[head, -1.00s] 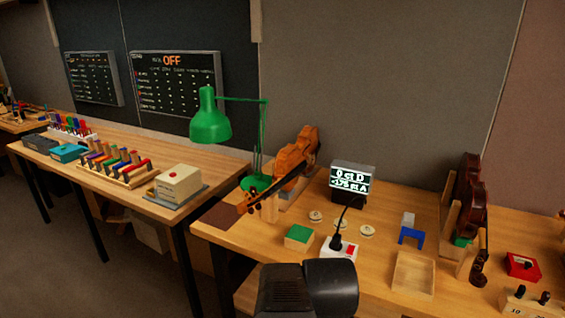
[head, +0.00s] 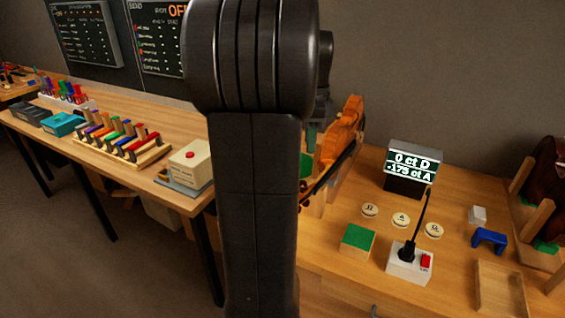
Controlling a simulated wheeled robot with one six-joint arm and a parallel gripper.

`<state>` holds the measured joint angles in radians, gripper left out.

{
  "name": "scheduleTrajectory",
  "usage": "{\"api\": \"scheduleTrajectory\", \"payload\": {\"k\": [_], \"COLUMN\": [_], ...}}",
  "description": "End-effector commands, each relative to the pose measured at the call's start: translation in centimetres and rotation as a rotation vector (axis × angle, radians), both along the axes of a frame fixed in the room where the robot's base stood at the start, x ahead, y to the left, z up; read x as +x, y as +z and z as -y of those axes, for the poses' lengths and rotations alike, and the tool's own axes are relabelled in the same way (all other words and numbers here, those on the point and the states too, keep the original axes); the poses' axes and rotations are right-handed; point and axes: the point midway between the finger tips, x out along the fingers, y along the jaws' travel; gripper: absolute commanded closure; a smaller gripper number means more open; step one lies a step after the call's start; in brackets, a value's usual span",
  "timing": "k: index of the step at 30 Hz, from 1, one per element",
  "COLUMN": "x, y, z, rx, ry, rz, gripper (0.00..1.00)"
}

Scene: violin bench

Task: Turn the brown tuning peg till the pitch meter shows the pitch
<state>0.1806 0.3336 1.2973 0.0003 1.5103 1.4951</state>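The orange-brown violin (head: 345,133) stands in its holder on the right bench, with its neck pointing down toward the front left. My own arm now covers its scroll end, so the brown tuning peg cannot be made out. The pitch meter (head: 412,172), a dark box with a lit screen, stands behind and right of the violin and reads "0 ct D" and "-175 ct A". My gripper is hidden behind my black arm links, so I cannot see whether it is open or touching a peg.
A cream box with a red button (head: 190,164) stands on the left bench.

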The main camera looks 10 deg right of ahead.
Motion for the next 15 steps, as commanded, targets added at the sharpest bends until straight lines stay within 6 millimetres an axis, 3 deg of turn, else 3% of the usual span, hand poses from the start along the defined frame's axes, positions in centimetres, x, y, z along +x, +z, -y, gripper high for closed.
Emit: {"api": "scheduleTrajectory", "payload": {"k": [7, 15], "x": [0.7, 0.6], "y": [-0.9, -6.3], "z": [0.5, 0.4], "rx": [0.000, 0.001], "ry": [-0.058, -0.055], "rz": [-0.003, -0.007], "gripper": [0.69, 0.69]}}
